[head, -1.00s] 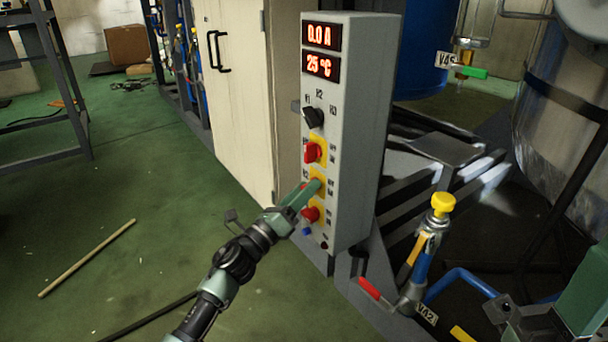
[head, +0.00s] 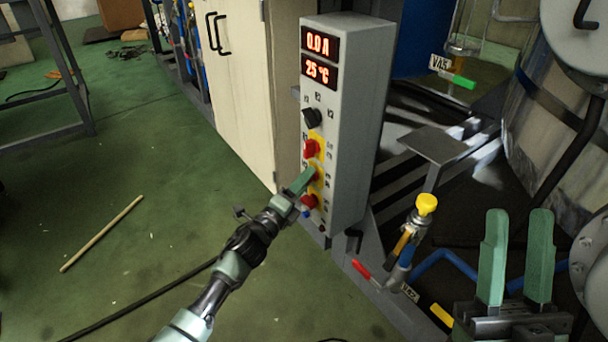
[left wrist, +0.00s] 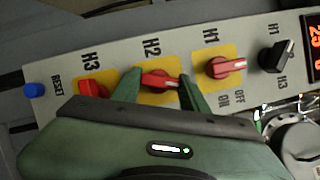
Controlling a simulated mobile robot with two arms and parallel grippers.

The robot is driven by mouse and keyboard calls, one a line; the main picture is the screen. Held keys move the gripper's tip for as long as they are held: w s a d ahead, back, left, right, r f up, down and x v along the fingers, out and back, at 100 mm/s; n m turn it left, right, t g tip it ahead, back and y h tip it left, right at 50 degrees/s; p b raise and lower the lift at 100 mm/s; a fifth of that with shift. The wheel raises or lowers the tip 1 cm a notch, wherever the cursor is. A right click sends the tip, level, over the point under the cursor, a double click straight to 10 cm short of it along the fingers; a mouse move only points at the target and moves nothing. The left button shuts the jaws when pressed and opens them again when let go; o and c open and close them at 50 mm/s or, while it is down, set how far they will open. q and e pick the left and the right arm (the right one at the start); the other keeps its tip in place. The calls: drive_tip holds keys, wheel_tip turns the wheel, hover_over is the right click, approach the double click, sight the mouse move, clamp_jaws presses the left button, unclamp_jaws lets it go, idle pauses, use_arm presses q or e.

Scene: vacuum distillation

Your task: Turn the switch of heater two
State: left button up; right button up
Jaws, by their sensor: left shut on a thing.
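The grey control box (head: 352,120) stands upright in the middle of the head view. Its red H2 switch (left wrist: 158,80), on a yellow plate, is heater two's knob. In the left wrist view it sits between the two green fingers of my left gripper (left wrist: 160,72), which is shut on it. In the head view my left gripper (head: 309,176) reaches the box from below left and mostly hides this switch. My right gripper (head: 517,215) is open and empty at the lower right, fingers pointing up, away from the box.
The red H1 switch (left wrist: 226,67) and H3 switch (left wrist: 92,88) flank H2. A black selector (left wrist: 277,55) and blue reset button (left wrist: 35,89) share the panel. The display (head: 320,57) reads 0.0 A and 25 °C. A yellow-knobbed valve (head: 427,204) stands right of the box.

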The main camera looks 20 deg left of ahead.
drive_tip(key=w+f+g+h+p, duration=0.2)
drive_tip(key=w+f+g, duration=0.25)
drive_tip(key=f, duration=0.25)
drive_tip(key=w+f+g+h+p, duration=0.1)
drive_tip(key=w+f+g+p, duration=0.15)
drive_tip(key=f+g, duration=0.3)
use_arm(q)
drive_tip(key=shift+n+g+y+p, duration=0.35)
drive_tip(key=shift+n+p, duration=0.35)
drive_tip(key=shift+n, duration=0.45)
drive_tip(key=shift+n+g+y+p, duration=0.3)
drive_tip(key=shift+n+p, duration=0.35)
drive_tip(key=shift+n, duration=0.5)
use_arm(e)
drive_tip(key=s+d+f+g+h, duration=0.2)
drive_tip(key=s+f+g, duration=0.3)
drive_tip(key=f, duration=0.3)
drive_tip(key=s+d+f+g+h, duration=0.1)
drive_tip(key=s+d+f+g, duration=0.2)
drive_tip(key=f, duration=0.6)
drive_tip(key=shift+s+f+m+g+h, duration=0.25)
drive_tip(key=shift+s+m+g+h, duration=0.15)
drive_tip(key=shift+s+g, duration=0.8)
use_arm(q)
drive_tip(key=o, duration=1.4)
drive_tip(key=shift+r, duration=0.1)
